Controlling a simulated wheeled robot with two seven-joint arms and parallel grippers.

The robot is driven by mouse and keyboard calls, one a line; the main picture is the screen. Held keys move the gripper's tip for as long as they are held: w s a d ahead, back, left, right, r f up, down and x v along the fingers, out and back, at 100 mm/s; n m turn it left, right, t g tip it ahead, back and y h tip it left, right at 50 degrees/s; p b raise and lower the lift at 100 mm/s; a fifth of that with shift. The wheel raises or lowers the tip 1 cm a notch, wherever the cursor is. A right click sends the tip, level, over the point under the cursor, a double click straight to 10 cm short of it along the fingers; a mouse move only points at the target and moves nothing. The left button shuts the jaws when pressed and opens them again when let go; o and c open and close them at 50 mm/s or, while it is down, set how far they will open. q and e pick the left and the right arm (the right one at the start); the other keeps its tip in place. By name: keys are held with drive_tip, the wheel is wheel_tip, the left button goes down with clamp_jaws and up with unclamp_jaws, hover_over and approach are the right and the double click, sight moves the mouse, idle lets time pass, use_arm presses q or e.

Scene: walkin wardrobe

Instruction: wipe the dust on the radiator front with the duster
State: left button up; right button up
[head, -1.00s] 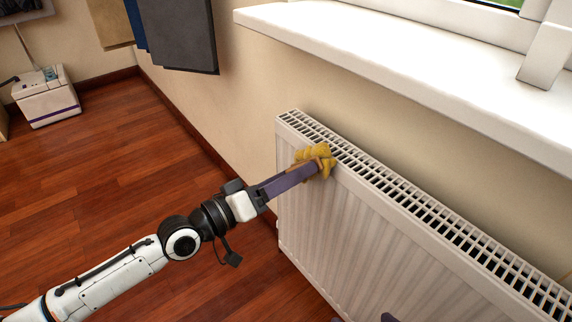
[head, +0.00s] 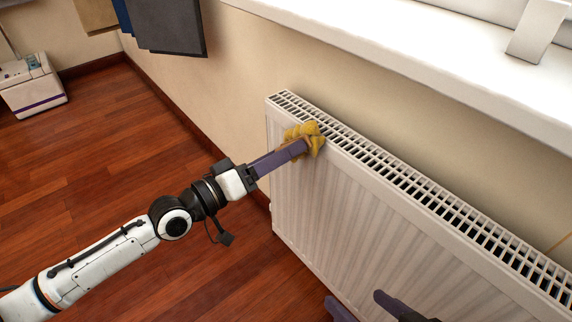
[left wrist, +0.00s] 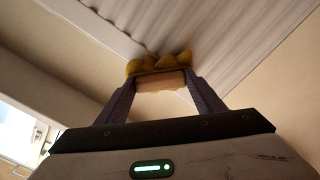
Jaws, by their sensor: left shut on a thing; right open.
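The white radiator (head: 345,215) stands under the window sill, its ribbed front facing me; it also shows in the left wrist view (left wrist: 235,28). Any dust on it is too faint to tell apart from the shading. My left gripper (head: 303,150) is shut on the duster, whose yellow, lobed head (head: 314,135) is at the radiator's upper front edge near its left end. In the left wrist view the duster's pale block (left wrist: 160,81) sits between the fingers, with the yellow head (left wrist: 158,63) beyond, close to the ribs. My right gripper (head: 357,303) is open and empty, low before the radiator.
The white sill (head: 420,45) juts out above the radiator. Dark hanging cloth (head: 168,27) is at the upper left wall. A white boxy appliance (head: 35,85) stands far left. The wooden floor (head: 130,160) left of the radiator is clear.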

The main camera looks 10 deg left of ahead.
use_arm(q)
drive_tip(key=w+a+b, duration=0.2)
drive_tip(key=b, duration=0.1)
drive_tip(key=shift+a+b, duration=0.3)
drive_tip(key=shift+w+a+r+b, duration=0.2)
drive_tip(key=shift+w+a+b, duration=0.15)
drive_tip(key=shift+a+b, duration=0.1)
drive_tip(key=shift+s+a+f, duration=0.15)
drive_tip(key=shift+s+a, duration=0.05)
drive_tip(key=shift+s, duration=0.15)
drive_tip(key=v, duration=0.5)
drive_tip(key=shift+s, duration=0.1)
